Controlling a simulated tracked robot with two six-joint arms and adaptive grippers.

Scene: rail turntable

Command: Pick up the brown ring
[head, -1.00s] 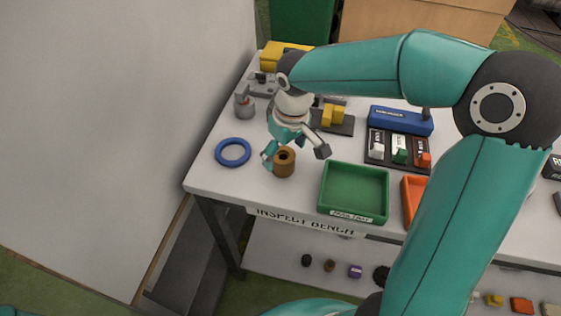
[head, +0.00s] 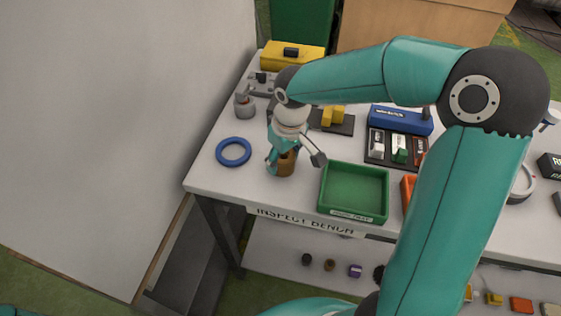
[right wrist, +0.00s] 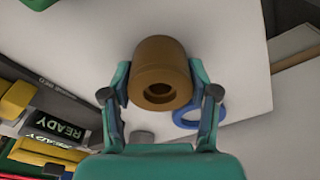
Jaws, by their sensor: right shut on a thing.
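The brown ring (head: 286,168), a thick upright sleeve with a hole in its top, is on the white bench between a blue ring and a green tray. My right gripper (head: 295,162) is down around it from above, shut on it. In the right wrist view the brown ring (right wrist: 160,68) sits between the two teal fingers (right wrist: 160,88), one against each side. Its top is partly hidden by the gripper in the head view. I cannot tell any gap below it. My left gripper is not in view.
The blue ring (head: 233,140) lies left of the gripper. The green tray (head: 354,215) stands close on the right, with an orange tray (head: 407,190) beyond. A grey fixture (head: 244,105) stands behind. A pale panel (head: 120,130) runs along the bench's left side.

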